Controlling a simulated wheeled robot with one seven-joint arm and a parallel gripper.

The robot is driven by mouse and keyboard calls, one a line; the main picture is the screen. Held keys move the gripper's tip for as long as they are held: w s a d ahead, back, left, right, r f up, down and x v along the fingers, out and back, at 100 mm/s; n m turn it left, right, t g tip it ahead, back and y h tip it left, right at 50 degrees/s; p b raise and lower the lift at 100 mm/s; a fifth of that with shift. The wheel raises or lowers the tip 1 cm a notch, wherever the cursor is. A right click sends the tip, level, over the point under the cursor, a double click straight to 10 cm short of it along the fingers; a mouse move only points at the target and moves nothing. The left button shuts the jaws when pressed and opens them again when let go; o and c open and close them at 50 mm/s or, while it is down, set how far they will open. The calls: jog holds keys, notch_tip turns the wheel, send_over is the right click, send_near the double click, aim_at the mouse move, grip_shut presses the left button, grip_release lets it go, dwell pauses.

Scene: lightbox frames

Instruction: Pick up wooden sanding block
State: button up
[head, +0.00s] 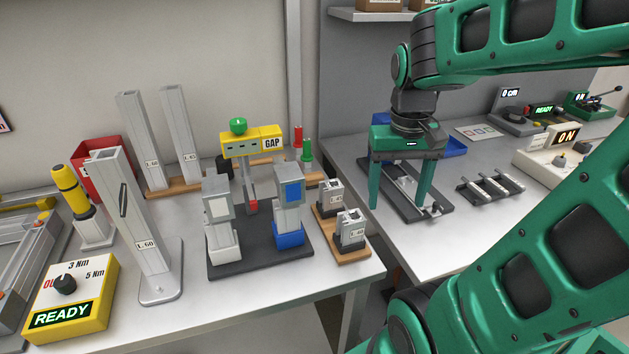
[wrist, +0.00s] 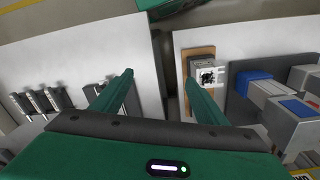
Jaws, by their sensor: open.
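I cannot make out a wooden sanding block in either view. My gripper (head: 401,205) is open and empty, its two green fingers pointing down near the left edge of the right-hand table (head: 440,268). In the head view it hangs in front of a dark tray with metal parts (head: 437,208). In the wrist view the gripper (wrist: 158,78) spans the dark gap between the two tables. A wooden base (head: 352,257) carries short metal posts (head: 351,228) on the left table; it also shows right of the fingers in the wrist view (wrist: 187,55).
A rack of metal bars (head: 490,187) and a blue tray (head: 452,140) are on the right table.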

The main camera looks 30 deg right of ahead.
jog(key=w+r+n, duration=0.1)
jog(key=w+r, duration=0.1)
jog(key=w, duration=1.1)
jog(key=n, duration=0.2)
send_near(314, 175)
jog(key=f, duration=0.3)
jog(key=shift+w+d+f, duration=0.2)
jog(key=shift+w+f, duration=0.05)
jog(key=shift+f, duration=0.05)
jog(key=shift+s+a+f, duration=0.1)
jog(key=shift+s+f, duration=0.05)
jog(key=shift+f, duration=1.2)
jog(key=shift+s+f, duration=0.15)
jog(key=shift+f, duration=1.2)
jog(key=c, duration=1.2)
